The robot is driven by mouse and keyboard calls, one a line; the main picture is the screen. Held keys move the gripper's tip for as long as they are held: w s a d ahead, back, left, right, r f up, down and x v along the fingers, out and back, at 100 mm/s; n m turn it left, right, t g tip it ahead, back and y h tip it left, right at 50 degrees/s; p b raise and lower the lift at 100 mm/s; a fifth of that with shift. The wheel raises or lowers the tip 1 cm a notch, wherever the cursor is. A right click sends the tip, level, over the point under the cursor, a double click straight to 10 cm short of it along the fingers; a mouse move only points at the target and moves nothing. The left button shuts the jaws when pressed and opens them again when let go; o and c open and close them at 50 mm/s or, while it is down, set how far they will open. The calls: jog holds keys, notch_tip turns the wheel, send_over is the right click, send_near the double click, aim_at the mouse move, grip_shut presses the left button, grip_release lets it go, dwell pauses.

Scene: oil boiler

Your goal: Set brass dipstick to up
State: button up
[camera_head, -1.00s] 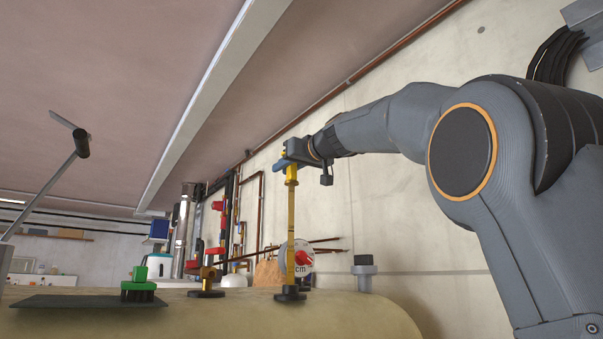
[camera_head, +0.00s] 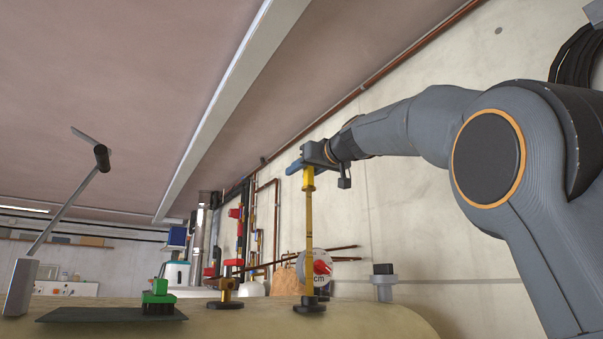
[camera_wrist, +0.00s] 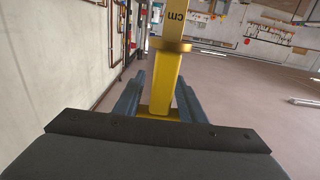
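The brass dipstick (camera_head: 309,225) is a long yellow bar standing upright above the tank top. Its lower end is at a round black fitting (camera_head: 309,305) on the tank; whether it goes inside is hidden. My gripper (camera_head: 302,166) is at the top of the dipstick, high above the tank. In the wrist view the yellow handle (camera_wrist: 164,85) sits between the two blue fingers, which look closed against its sides. A collar shows on the handle just beyond the fingertips, with "cm" lettering further along.
A round gauge (camera_head: 322,266) shows behind the dipstick. A concrete wall is on the right.

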jog(key=b+v, duration=0.4)
jog(key=v, duration=0.3)
jog(key=shift+s+d, duration=0.25)
jog(key=shift+s, duration=0.1)
